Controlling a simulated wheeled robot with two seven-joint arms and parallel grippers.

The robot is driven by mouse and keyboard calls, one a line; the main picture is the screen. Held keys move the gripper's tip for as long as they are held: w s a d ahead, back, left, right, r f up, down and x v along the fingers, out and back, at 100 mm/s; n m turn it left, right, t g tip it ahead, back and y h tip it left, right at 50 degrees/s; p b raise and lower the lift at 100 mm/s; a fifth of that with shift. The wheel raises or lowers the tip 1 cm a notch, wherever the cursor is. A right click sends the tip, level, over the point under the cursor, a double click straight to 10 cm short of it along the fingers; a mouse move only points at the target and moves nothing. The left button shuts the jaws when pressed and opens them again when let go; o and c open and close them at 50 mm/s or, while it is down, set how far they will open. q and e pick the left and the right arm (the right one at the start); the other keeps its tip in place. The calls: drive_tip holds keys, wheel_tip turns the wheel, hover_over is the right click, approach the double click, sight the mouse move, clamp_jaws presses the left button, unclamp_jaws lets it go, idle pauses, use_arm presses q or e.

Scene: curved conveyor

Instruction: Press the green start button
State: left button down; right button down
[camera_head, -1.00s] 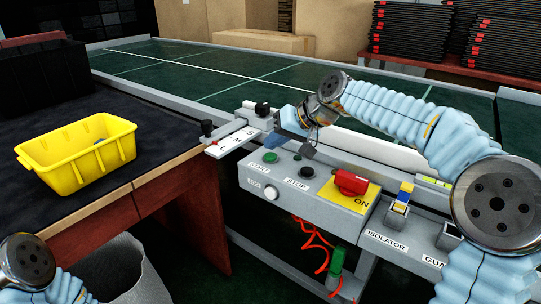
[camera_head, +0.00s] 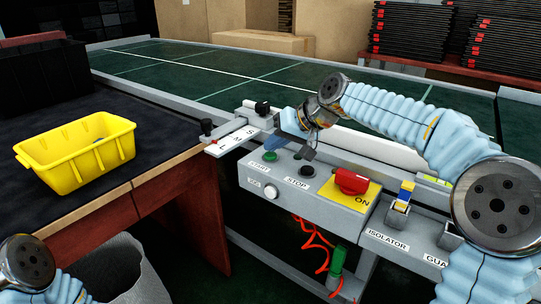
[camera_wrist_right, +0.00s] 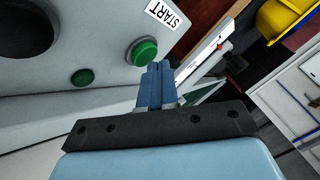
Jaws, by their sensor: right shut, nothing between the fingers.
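The green start button (camera_head: 270,156) sits at the back left of the grey control box, above its START label (camera_head: 259,168). My right gripper (camera_head: 268,147) is shut and empty, its blue fingertips just above and behind the button in the head view. In the right wrist view the start button (camera_wrist_right: 144,52) is a raised green dome, and the closed fingers (camera_wrist_right: 158,68) are close beside it. I cannot tell whether they touch. My left arm shows at the lower left of the head view, but its gripper is out of view.
A black STOP button (camera_head: 307,171), a red switch on a yellow plate (camera_head: 351,181) and a white knob (camera_head: 270,192) share the box. A second small green disc (camera_wrist_right: 82,77) shows in the wrist view. A yellow bin (camera_head: 80,160) stands on the table at left.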

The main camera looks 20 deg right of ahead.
sight(274, 155)
drive_tip(key=shift+f+b, duration=0.35)
drive_tip(key=shift+f, duration=0.1)
idle(0.5)
drive_tip(key=shift+r, duration=0.1)
drive_tip(key=shift+r+p, duration=0.75)
wheel_tip(274, 155, up, 5)
drive_tip(key=p, duration=0.4)
drive_tip(key=shift+r, duration=0.1)
idle(0.6)
